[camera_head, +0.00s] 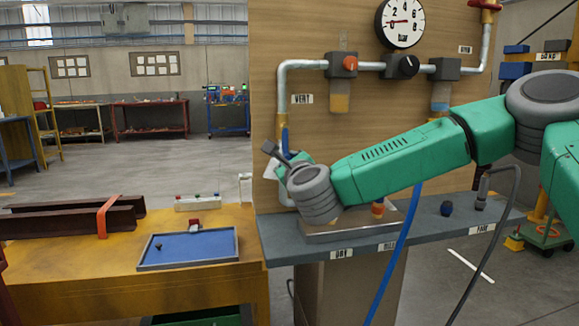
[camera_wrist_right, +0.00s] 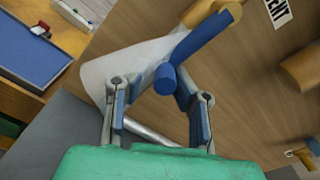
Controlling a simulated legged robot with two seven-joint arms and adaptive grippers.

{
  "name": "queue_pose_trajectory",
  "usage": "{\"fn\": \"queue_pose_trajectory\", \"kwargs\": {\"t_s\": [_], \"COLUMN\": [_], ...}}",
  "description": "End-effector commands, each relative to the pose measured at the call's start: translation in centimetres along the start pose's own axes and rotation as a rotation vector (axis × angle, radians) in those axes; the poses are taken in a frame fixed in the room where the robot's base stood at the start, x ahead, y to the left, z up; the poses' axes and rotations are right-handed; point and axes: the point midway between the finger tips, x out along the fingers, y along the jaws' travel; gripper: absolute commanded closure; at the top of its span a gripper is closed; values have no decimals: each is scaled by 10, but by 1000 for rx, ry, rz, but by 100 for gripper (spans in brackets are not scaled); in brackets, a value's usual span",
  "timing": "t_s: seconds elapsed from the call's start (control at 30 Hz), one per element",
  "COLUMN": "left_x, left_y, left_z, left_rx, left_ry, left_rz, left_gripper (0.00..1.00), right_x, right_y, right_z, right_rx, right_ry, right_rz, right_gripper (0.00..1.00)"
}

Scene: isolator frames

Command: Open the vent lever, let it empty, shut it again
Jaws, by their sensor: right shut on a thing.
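The vent lever is a blue handle that shows in the right wrist view (camera_wrist_right: 196,38), running slantwise down from a yellow-brown fitting (camera_wrist_right: 217,12). Its rounded lower end lies between the fingers of my right gripper (camera_wrist_right: 160,98), which is shut on it. In the head view the right gripper (camera_head: 282,166) is at the pipe below the VENT label (camera_head: 302,99), and a bit of the blue lever (camera_head: 284,140) shows above it. The gauge (camera_head: 403,22) has its red needle pointing left. My left gripper is not in view.
A grey shelf (camera_head: 275,240) runs below my right arm. A blue tray (camera_head: 150,263) sits on the yellow table at left. A blue hose (camera_head: 404,245) hangs in front.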

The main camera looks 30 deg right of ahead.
Motion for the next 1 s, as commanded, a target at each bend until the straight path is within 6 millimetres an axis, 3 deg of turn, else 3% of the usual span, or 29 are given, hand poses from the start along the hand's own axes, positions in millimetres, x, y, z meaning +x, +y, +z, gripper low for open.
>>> {"fn": "queue_pose_trajectory", "kwargs": {"t_s": [0.03, 0.2, 0.23, 0.27, 0.83, 1.0], "left_x": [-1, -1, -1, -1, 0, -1], "left_y": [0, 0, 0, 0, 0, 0], "left_z": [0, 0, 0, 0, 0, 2], "left_rx": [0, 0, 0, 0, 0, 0], "left_ry": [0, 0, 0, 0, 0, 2], "left_rz": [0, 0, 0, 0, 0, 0], "left_gripper": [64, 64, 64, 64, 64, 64], "right_x": [-1, -1, -1, -1, 3, -5], "right_y": [-4, -3, -3, -3, -2, -1], "right_z": [14, 14, 14, 14, 2, 2], "right_rx": [4, 4, 4, 4, 5, 4], "right_ry": [-25, -25, -25, -25, -8, -8], "right_rz": [-7, -7, -7, -6, 0, 2], "right_gripper": [100, 100, 71, 64, 64, 64]}}
